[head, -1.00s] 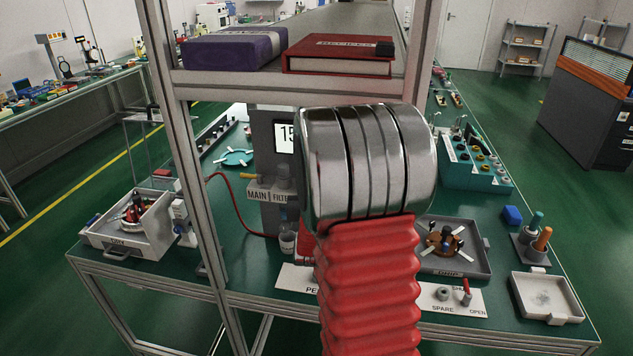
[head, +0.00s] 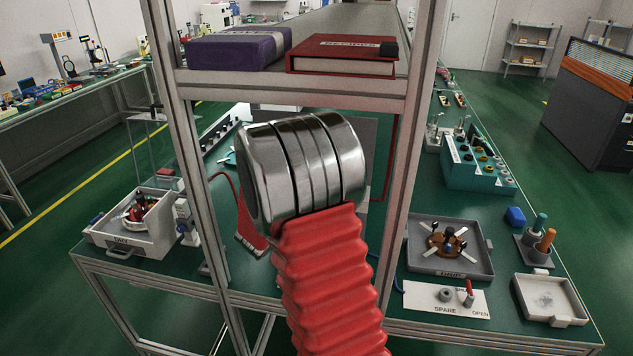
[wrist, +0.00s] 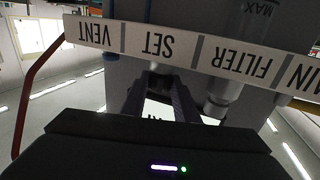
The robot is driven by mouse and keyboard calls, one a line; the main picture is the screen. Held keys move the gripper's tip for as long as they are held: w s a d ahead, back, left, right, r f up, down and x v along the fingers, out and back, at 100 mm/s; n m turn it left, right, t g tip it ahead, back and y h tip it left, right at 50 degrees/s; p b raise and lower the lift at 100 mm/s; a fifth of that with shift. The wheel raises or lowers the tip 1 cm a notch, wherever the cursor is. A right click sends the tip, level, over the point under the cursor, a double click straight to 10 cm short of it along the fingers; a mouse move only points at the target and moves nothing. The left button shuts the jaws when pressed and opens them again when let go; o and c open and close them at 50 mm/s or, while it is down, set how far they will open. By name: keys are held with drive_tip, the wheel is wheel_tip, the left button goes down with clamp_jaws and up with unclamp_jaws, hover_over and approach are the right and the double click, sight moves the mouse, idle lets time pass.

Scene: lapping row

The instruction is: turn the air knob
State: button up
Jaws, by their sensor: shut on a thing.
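In the wrist view the label strip (wrist: 110,34) of the air unit runs across the top, upside down, reading VENT, SET, FILTER and part of MAIN. My gripper (wrist: 163,82) is below the SET label, its two dark fingers closed on the air knob. The knob is mostly hidden between the fingertips, so its angle cannot be told. A white patch with dark letters shows between the fingers, partly cut off by my gripper's body. In the head view my own arm covers the air unit, and neither gripper nor knob shows.
A grey tray (head: 450,268) and a SPARE/OPEN plate (head: 445,310) lie right. A red tube (wrist: 36,85) runs left in the wrist view.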

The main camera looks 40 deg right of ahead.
drive_tip(key=shift+w+a+m+g, duration=0.25)
drive_tip(key=shift+m+g, duration=0.25)
drive_tip(key=shift+g, duration=0.3)
drive_tip(key=o, duration=1.1)
drive_tip(key=shift+d, duration=0.15)
drive_tip(key=shift+c, duration=0.2)
drive_tip(key=shift+s, duration=0.1)
drive_tip(key=v, duration=1.3)
drive_tip(key=shift+a+f, duration=0.25)
drive_tip(key=shift+a, duration=0.2)
